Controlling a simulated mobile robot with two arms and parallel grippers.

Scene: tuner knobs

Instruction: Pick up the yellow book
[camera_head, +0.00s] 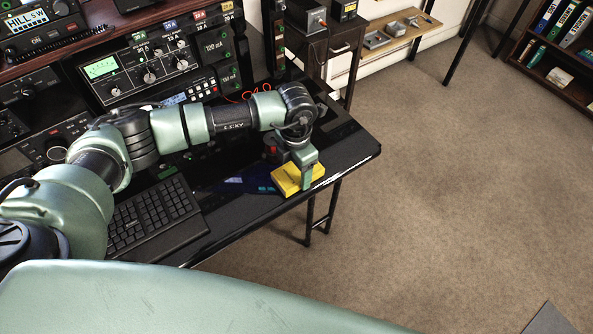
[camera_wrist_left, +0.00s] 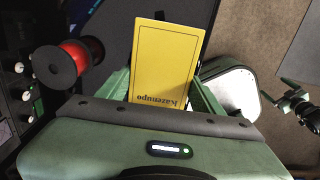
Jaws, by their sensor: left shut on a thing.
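The yellow book (camera_head: 290,178) is at the right end of the black desk in the head view, under my left gripper (camera_head: 305,180). In the left wrist view the yellow book (camera_wrist_left: 165,62) lies between the two green fingers of my left gripper (camera_wrist_left: 160,90), with its printed title upside down. The gripper is shut on the book. Whether the book touches the desk or is just above it, I cannot tell.
A red spool (camera_wrist_left: 68,62) stands close beside the book. A black keyboard (camera_head: 150,215) lies on the desk (camera_head: 225,220). Radio equipment (camera_head: 145,70) lines the back. The desk's right edge is near the book, with open carpet (camera_head: 450,190) beyond.

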